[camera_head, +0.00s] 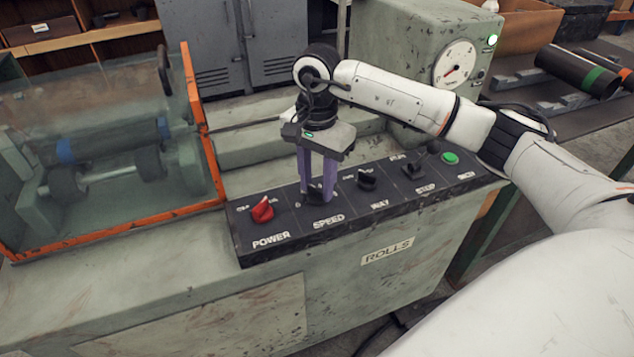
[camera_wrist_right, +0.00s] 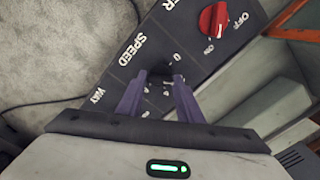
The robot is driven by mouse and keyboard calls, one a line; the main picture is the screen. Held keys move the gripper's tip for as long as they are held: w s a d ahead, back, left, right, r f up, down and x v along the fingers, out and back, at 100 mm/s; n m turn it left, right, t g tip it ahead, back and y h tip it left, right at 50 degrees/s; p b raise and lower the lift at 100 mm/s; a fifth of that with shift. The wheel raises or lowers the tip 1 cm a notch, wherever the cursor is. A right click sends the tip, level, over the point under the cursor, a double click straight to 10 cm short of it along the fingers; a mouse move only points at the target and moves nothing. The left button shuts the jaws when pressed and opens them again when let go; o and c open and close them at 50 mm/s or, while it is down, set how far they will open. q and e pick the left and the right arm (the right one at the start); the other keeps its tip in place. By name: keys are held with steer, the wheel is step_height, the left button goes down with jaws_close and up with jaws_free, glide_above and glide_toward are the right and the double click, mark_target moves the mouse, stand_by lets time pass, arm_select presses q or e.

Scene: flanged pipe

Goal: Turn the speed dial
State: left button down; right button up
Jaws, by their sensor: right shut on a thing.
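The speed dial is a small dark knob above the SPEED label on the black control panel (camera_head: 290,234). In the head view the fingers mostly hide it; in the right wrist view the speed dial (camera_wrist_right: 161,74) shows between the fingertips. My right gripper (camera_head: 317,196) points straight down over it, with purple fingers shut on the dial. The right gripper also shows in the wrist view (camera_wrist_right: 160,88). The dial's exact setting cannot be read. My left gripper is not in view.
A red power knob (camera_head: 263,210) is left of the dial. A black WAY knob (camera_head: 367,180), a STOP knob (camera_head: 413,168) and a green button (camera_head: 450,158) are to the right. An orange-framed clear guard (camera_head: 213,165) stands at left. A gauge (camera_head: 456,64) is behind.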

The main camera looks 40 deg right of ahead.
steer(key=m, duration=0.6)
steer(key=shift+m, duration=0.3)
steer(key=m, duration=0.6)
steer(key=shift+r, duration=0.1)
steer(key=m, duration=0.5)
steer(key=shift+m, duration=0.3)
steer(key=m+p, duration=0.1)
steer(key=m, duration=0.5)
steer(key=shift+m, duration=0.4)
steer(key=o, duration=1.1)
